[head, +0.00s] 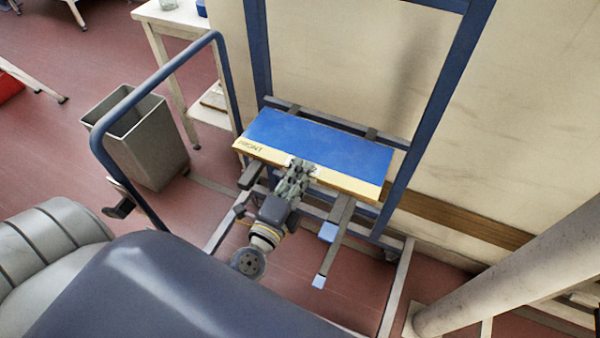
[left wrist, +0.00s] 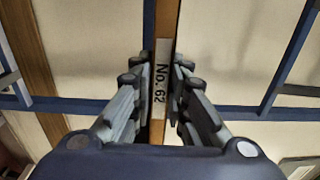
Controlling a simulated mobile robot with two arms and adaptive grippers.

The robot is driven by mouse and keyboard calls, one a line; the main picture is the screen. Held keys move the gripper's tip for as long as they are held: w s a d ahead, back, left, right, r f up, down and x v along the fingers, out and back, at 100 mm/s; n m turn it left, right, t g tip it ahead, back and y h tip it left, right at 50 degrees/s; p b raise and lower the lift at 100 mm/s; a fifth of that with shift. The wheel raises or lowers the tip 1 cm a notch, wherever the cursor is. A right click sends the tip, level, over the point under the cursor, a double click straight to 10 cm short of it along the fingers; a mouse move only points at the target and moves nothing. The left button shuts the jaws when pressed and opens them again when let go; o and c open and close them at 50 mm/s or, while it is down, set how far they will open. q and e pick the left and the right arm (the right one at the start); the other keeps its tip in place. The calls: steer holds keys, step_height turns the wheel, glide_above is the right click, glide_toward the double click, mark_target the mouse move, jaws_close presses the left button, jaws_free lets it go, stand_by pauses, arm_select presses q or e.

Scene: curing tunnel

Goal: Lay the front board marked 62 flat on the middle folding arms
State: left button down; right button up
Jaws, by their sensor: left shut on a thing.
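The front board (head: 320,139) has a blue top and a yellow near edge marked FRONT. It looks roughly level, between the blue uprights of the rack (head: 419,135). My left gripper (head: 297,172) is shut on the middle of its near edge. In the left wrist view the board shows edge-on, its label "No. 62" (left wrist: 161,72) between the fingers. Folding arms stick out under the board, one at the left (head: 251,176) and one at the right (head: 341,212). I cannot tell whether the board touches them. My right gripper is not in view.
A lower arm with a pale blue tip (head: 319,281) sticks out below. A blue tubular rail (head: 160,75) and a grey bin (head: 146,145) stand at the left. A white table (head: 172,18) is behind them. A thick pale post (head: 510,265) is at the right.

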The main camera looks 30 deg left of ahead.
arm_select(q)
steer(key=c, duration=1.6)
jaws_free()
steer(key=shift+o, duration=0.6)
steer(key=s, duration=1.2)
steer(key=shift+d+f, duration=0.15)
steer(key=shift+d, duration=0.2)
